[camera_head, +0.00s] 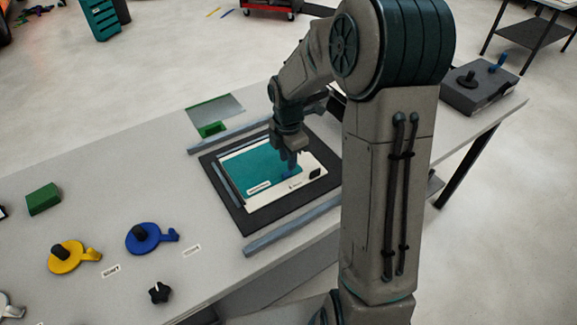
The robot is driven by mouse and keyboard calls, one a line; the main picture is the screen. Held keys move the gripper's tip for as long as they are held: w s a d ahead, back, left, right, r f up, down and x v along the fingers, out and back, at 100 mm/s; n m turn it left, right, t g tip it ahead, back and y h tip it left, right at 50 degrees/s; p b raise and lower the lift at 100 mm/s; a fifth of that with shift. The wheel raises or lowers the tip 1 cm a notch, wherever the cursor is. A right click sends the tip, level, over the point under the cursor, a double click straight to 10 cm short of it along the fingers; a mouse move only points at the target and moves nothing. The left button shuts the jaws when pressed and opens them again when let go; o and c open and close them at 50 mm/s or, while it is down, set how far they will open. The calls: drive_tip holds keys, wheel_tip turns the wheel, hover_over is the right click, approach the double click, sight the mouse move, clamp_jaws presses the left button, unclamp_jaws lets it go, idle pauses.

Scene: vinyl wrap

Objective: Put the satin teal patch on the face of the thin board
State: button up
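The teal patch (247,169) lies over most of the face of the pale thin board (309,189), which rests on a dark mat (237,217) on the table. A pale strip of the board shows along its near and right sides. My gripper (289,168) is low over the right part of the patch, pointing down. A small blue thing shows at its fingertips, touching or just above the patch; I cannot tell which. The finger gap is too small to read. Part of the patch's far right side is hidden by my gripper and arm.
Grey rails (290,226) run on the near and far sides of the mat. A greenish sheet (215,114) lies behind it. To the left are a green block (43,199), a yellow hooked disc (66,257), a blue hooked disc (145,238) and a black knob (159,293).

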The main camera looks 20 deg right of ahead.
wheel_tip(320, 180, up, 7)
drive_tip(key=s+r+m+t, duration=0.1)
drive_tip(key=s+r+m, duration=0.1)
drive_tip(key=s+m, duration=0.8)
drive_tip(key=s+r+m+t, duration=0.2)
drive_tip(key=s+r+m, duration=0.1)
drive_tip(key=s+m, duration=0.8)
drive_tip(key=shift+s+r+m, duration=0.15)
drive_tip(key=shift+r+m, duration=0.15)
drive_tip(key=shift+d, duration=0.15)
